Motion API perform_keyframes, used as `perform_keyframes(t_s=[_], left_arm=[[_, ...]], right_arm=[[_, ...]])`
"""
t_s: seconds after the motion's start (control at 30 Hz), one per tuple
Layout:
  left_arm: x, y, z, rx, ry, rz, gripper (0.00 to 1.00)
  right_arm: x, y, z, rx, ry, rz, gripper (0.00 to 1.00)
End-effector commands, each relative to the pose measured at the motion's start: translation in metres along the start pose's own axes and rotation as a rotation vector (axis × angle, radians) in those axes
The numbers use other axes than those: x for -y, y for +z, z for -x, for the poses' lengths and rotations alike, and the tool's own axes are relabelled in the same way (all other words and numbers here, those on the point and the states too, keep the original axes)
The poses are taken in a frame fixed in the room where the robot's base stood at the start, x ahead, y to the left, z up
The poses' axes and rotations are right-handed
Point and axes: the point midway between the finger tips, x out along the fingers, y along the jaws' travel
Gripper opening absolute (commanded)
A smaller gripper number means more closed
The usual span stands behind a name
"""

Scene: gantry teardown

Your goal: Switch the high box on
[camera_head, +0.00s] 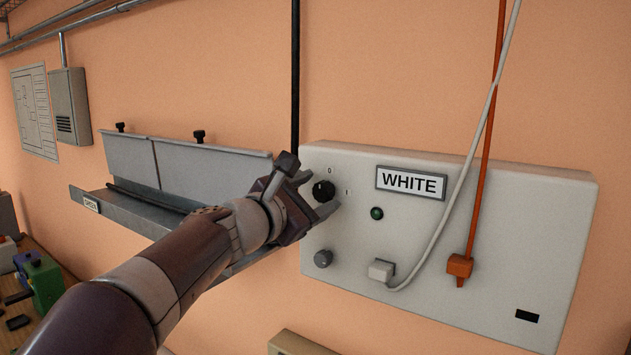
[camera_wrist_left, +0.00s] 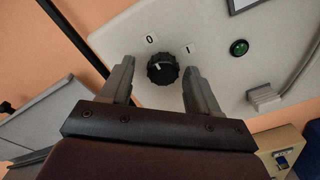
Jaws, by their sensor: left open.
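A pale box (camera_head: 480,215) labelled WHITE is fixed to the wall at the right of the head view. Its black rotary knob (camera_head: 323,190) sits near its upper left corner, with marks 0 and I beside it. In the left wrist view the knob (camera_wrist_left: 162,69) has a white pointer line that seems turned toward the 0. A green lamp (camera_head: 377,213) sits right of the knob and looks dark. My left gripper (camera_head: 318,187) is open, its fingers on either side of the knob; I cannot tell whether they touch it. My right gripper is not in view.
A grey metal tray (camera_head: 140,215) on the wall lies left of the box. A beige box (camera_head: 295,345) is below.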

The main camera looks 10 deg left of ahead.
Motion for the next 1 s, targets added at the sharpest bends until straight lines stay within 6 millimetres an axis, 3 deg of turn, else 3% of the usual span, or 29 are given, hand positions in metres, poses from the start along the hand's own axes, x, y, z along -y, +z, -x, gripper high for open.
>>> perform_keyframes(t_s=[0.33, 0.5, 0.77, 1.0], left_arm=[[0.001, -0.001, -0.007, 0.000, 0.000, -0.001, 0.61], [0.001, -0.001, -0.007, -0.001, 0.000, -0.001, 0.06], [0.001, -0.001, -0.007, 0.000, 0.001, -0.017, 0.05], [0.003, -0.003, -0.007, 0.002, 0.002, -0.119, 0.05]], right_arm=[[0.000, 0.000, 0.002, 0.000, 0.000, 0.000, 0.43], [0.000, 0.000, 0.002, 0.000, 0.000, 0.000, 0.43], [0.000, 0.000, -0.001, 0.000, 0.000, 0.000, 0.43], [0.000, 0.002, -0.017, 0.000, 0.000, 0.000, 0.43]])
